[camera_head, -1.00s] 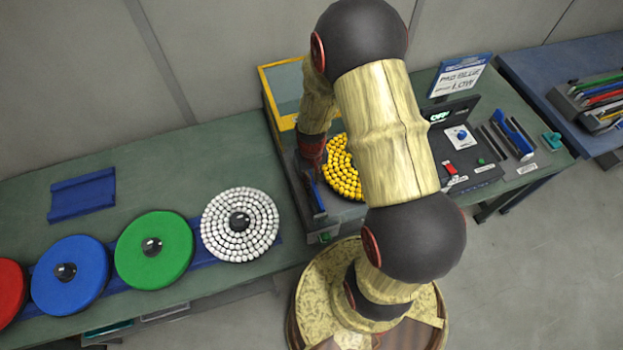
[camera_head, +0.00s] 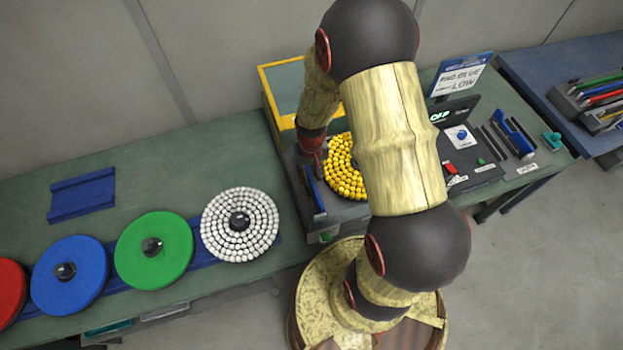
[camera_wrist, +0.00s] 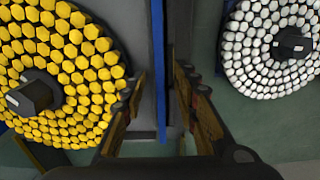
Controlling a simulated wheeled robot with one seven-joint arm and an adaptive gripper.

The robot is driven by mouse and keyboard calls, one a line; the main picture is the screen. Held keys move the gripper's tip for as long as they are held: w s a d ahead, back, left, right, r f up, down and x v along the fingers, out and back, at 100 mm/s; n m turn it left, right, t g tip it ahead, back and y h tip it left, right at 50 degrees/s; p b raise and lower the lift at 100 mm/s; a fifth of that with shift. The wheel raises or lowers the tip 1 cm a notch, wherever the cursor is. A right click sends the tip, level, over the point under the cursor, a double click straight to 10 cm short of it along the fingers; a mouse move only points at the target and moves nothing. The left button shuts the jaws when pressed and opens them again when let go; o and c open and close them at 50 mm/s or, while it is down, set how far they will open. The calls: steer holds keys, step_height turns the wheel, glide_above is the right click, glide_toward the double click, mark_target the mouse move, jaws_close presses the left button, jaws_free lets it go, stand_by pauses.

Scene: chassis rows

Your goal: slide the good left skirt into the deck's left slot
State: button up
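The deck (camera_head: 335,215) is a dark grey unit on the bench with a disc of yellow pieces (camera_head: 346,172) on it. A thin blue upright strip, the skirt (camera_head: 311,190), stands along the deck's left side. In the wrist view the skirt (camera_wrist: 158,60) runs as a long blue edge between my fingers. My gripper (camera_wrist: 157,80) is open, one finger on each side of the skirt, with gaps visible. In the head view my gripper (camera_head: 314,165) is at the deck's left side, partly hidden by my arm. How deep the skirt sits in the slot cannot be seen.
A white-beaded disc (camera_head: 239,224) stands just left of the deck, then green (camera_head: 153,250), blue and red discs. A yellow-framed bin (camera_head: 283,85) is behind. A control panel (camera_head: 465,150) and a rack with a blue piece (camera_head: 515,138) are right.

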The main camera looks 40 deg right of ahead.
step_height(320, 180, up, 10)
steer(key=shift+f, duration=0.25)
stand_by(0.5)
steer(key=s+a+r+n+t+b, duration=0.3)
steer(key=s+a+r+t+b, duration=0.2)
steer(key=s+a+r+b, duration=0.6)
steer(key=s+a+b, duration=0.1)
steer(key=b, duration=0.4)
steer(key=shift+r+t+b, duration=0.15)
steer(key=shift+t+b, duration=0.15)
steer(key=shift+b, duration=0.05)
steer(key=shift+s+d, duration=0.1)
steer(key=shift+s, duration=0.05)
